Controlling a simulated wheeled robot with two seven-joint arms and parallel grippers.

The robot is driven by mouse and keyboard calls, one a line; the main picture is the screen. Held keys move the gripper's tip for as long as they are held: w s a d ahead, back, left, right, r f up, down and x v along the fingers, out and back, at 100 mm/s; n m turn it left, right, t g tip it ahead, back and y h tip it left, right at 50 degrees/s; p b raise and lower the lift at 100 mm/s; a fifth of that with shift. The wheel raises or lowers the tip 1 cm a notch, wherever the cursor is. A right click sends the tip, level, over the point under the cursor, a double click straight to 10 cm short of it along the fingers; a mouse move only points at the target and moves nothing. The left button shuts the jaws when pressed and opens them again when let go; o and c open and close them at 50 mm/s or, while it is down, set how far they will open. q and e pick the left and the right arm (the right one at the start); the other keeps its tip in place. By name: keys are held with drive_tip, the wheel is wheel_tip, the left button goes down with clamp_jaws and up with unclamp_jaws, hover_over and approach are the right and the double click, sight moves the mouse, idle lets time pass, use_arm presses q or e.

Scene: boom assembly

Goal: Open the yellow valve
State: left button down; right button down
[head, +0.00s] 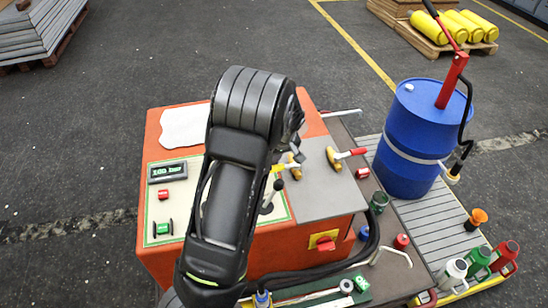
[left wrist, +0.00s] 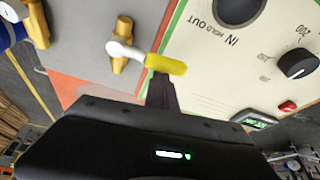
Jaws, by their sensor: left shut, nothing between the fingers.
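The yellow valve has a yellow lever (head: 279,168) on a brass body (head: 295,172), set on the grey panel of an orange machine. In the left wrist view, the yellow lever (left wrist: 166,64) points right from a pale metal arm at the brass body (left wrist: 121,45). My left gripper (head: 298,156) is shut and empty, close by the valve and partly hidden by my arm. In the left wrist view, its dark fingers (left wrist: 161,92) end right at the lever's edge; I cannot tell whether they touch it. My right gripper is out of view.
A black lever (head: 271,194) and the panel's dial (left wrist: 297,64) are close by. A blue drum (head: 409,140) with a red pump stands to the right.

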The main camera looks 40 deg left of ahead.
sight(276, 170)
use_arm(q)
drive_tip(key=shift+s+d+n+g, duration=0.45)
drive_tip(key=shift+d+n, duration=0.2)
drive_tip(key=shift+n, duration=0.35)
drive_tip(key=n, duration=0.1)
drive_tip(key=d+n, duration=0.1)
drive_tip(key=shift+s+d+n+g+y, duration=0.25)
drive_tip(key=shift+s+n+g+y, duration=0.05)
drive_tip(key=shift+s+n+g, duration=0.1)
drive_tip(key=d+n, duration=0.1)
drive_tip(key=n, duration=0.1)
drive_tip(key=d+n+g, duration=0.1)
drive_tip(key=n, duration=0.1)
drive_tip(key=shift+s+d+g, duration=0.1)
drive_tip(key=shift+d+g, duration=0.15)
drive_tip(key=shift+d, duration=0.1)
drive_tip(key=d+n, duration=0.1)
drive_tip(key=d+n+g, duration=0.1)
drive_tip(key=n, duration=0.2)
drive_tip(key=shift+w+d+n+h, duration=0.35)
drive_tip(key=shift+d+n+h, duration=0.05)
drive_tip(key=shift+w+d, duration=0.45)
drive_tip(key=shift+d, duration=0.2)
drive_tip(key=shift+w+d, duration=0.1)
